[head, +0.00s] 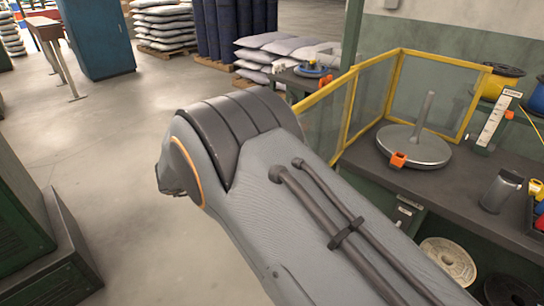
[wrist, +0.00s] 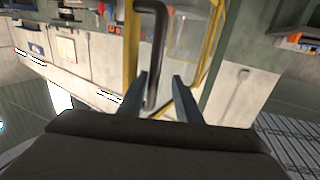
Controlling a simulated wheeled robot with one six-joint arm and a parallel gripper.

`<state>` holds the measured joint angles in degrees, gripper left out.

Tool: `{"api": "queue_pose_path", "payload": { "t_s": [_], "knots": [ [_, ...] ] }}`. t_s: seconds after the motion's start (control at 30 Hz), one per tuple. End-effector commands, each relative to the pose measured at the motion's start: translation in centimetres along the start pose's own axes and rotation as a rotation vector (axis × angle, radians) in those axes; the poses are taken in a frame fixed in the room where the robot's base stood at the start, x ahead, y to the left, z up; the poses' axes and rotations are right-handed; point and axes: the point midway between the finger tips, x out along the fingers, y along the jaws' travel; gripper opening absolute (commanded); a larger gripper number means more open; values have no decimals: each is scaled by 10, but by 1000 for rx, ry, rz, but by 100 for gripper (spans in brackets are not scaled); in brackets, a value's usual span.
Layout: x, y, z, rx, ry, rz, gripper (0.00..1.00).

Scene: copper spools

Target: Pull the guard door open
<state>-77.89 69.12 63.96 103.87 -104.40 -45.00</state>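The guard door shows in the wrist view as a clear panel (wrist: 187,42) in a yellow frame. A dark bar handle (wrist: 152,40) with a bent top stands upright in front of it. My gripper (wrist: 161,78) is open, with its two fingers apart on either side of the handle's lower part. The handle lies nearer the left finger; I cannot tell whether they touch. In the head view, the yellow-framed guard (head: 348,112) stands at the bench, partly behind my arm. My gripper and the handle are hidden there.
Behind the guard, a round metal plate with a spindle (head: 415,146) sits on the dark bench (head: 463,182). Spools and a grey canister (head: 500,190) are to its right. Green cabinets (head: 25,215) stand at the left. The concrete floor (head: 110,140) between is clear.

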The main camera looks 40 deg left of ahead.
Motion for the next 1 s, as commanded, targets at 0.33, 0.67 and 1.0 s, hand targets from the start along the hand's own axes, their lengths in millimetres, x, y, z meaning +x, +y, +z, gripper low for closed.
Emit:
{"api": "queue_pose_path", "payload": {
  "t_s": [0.33, 0.67, 1.0],
  "knots": [
    [-24, 0, 2, 1, -1, -2, 31],
    [-69, -1, 2, 0, 0, 2, 31],
    [-76, 0, 0, 0, 0, 4, 31]
  ]
}}
